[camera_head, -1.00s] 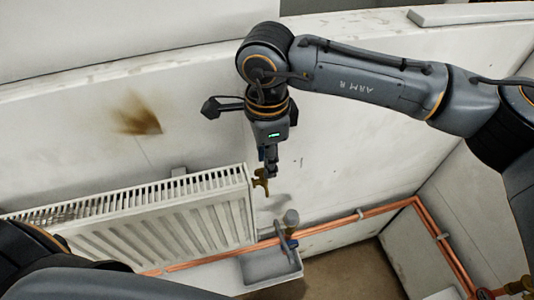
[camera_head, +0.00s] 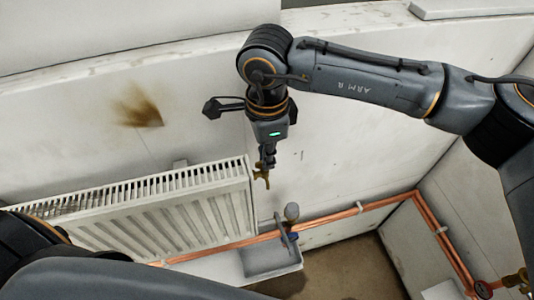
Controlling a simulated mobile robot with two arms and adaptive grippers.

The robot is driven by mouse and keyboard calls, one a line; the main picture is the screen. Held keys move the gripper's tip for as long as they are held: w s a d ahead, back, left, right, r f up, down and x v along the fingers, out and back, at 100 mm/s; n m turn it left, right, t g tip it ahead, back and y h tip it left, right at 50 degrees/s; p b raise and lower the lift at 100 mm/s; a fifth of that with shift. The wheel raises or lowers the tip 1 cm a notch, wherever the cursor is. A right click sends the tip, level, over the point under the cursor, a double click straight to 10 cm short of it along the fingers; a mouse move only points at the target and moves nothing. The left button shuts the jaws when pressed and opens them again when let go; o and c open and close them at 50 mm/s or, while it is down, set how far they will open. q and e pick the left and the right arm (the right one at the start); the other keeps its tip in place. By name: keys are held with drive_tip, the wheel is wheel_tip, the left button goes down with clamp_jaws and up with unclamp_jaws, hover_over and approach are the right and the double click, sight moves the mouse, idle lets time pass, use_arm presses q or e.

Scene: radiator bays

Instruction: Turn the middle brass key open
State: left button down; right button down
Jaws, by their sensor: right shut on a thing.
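A brass key (camera_head: 261,178) shows at the upper right end of the white radiator (camera_head: 185,211). My right gripper (camera_head: 266,161) points down from above and is shut on the top of the brass key. The gripper's fingers are small in the view and hide part of the key. I cannot tell how far the key is turned. My left gripper is out of view; only dark links of my left arm show at the lower left. No other radiator key shows clearly.
Copper pipes (camera_head: 338,216) run along the wall's foot. A grey valve head (camera_head: 292,211) stands above a pale tray (camera_head: 271,262) below the radiator's right end. A brown stain (camera_head: 140,107) marks the wall.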

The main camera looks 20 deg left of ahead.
drive_tip(key=n+b, duration=0.3)
drive_tip(key=b, duration=0.1)
drive_tip(key=n+b, duration=0.3)
drive_tip(key=b, duration=0.2)
drive_tip(key=shift+w+a+f+n+b, duration=0.1)
drive_tip(key=shift+f+n+b, duration=0.1)
drive_tip(key=shift+n+b, duration=0.15)
drive_tip(key=n+b, duration=0.1)
drive_tip(key=n, duration=0.1)
drive_tip(key=shift+a+r+n, duration=0.1)
drive_tip(key=shift+n, duration=0.25)
drive_tip(key=shift+r+n+b, duration=0.15)
drive_tip(key=shift+n+b, duration=0.7)
drive_tip(key=shift+n, duration=0.75)
drive_tip(key=c, duration=1.5)
unclamp_jaws()
